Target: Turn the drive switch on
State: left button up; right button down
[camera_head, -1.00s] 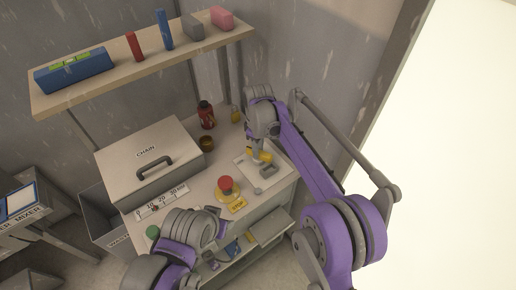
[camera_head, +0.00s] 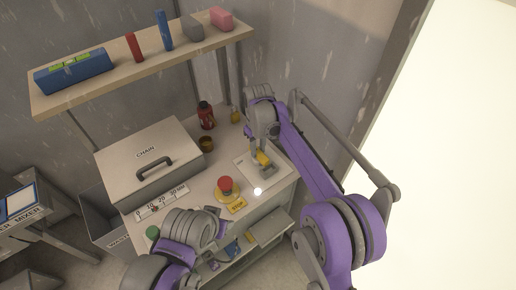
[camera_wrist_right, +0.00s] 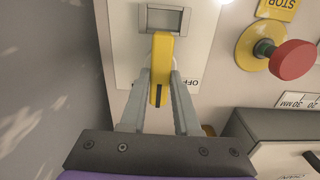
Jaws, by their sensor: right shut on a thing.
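The drive switch is a pale plate (camera_head: 246,168) on the right part of the bench top, with a yellow lever (camera_head: 262,158). The wrist view shows the plate (camera_wrist_right: 125,40), the yellow lever (camera_wrist_right: 161,62) and part of the word OFF beside it. My right gripper (camera_wrist_right: 160,88) is shut on the lever, with one grey finger on each side. A small lamp (camera_head: 257,191) near the plate's front corner glows white. My left arm reaches in at the bottom of the head view; its fingers cannot be made out.
A red stop button (camera_head: 226,184) on a yellow base stands left of the plate. The CHAIN box (camera_head: 146,162) is further left. A red bottle (camera_head: 205,114) and a brown jar (camera_head: 206,144) stand behind. A wall is close on the right.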

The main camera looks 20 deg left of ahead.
aim_at(258, 151)
jog(key=c, duration=0.6)
grip_release()
jog(key=shift+c, duration=0.2)
jog(key=shift+r, duration=0.1)
notch_tip(258, 151, up, 11)
jog(key=shift+p, duration=0.4)
